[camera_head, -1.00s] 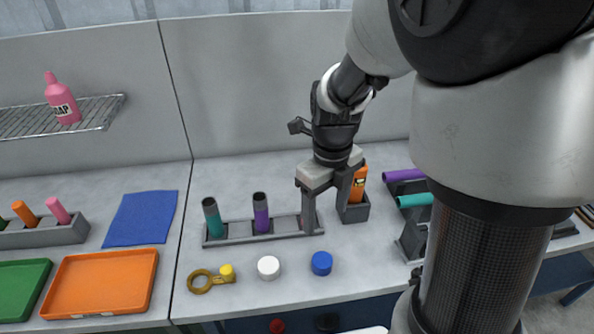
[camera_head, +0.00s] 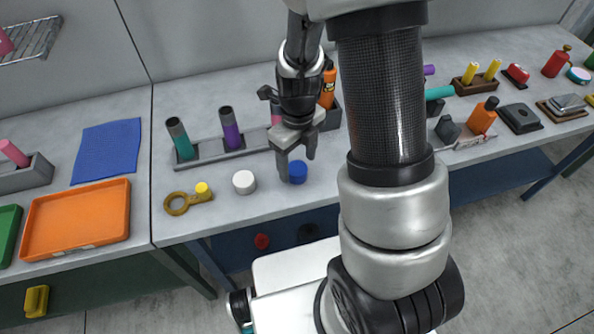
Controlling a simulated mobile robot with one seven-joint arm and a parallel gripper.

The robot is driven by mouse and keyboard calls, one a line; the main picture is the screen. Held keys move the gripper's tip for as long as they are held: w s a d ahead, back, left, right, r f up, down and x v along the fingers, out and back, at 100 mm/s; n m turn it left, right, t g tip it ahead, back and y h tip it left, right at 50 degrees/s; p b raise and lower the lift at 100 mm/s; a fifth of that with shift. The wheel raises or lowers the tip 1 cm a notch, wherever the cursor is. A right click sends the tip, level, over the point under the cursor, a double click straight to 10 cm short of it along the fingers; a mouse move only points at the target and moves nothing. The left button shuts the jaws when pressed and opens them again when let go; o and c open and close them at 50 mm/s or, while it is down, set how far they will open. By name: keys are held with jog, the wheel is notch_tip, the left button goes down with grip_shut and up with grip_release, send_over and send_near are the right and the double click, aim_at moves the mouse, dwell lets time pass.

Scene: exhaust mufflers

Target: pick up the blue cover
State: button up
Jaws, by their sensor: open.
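The blue cover (camera_head: 298,172) is a small round cap on the grey worktop near its front edge, right of a white cap. My gripper (camera_head: 296,166) is open, pointing down. Its fingers are at the blue cover in the picture; the left finger overlaps the cover's left edge. I cannot tell whether they touch it or how high they are above the worktop.
The white cap (camera_head: 244,182) and a yellow ring-shaped tool (camera_head: 178,204) lie to the left. A grey holder (camera_head: 212,150) with a teal tube (camera_head: 181,140) and a purple tube (camera_head: 229,128) stands behind. My arm hides part of the worktop at right.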

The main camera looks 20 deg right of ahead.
jog(key=shift+f, duration=0.95)
jog(key=shift+c, duration=0.2)
jog(key=c, duration=1.1)
jog(key=shift+o, duration=0.2)
jog(key=shift+r, duration=0.1)
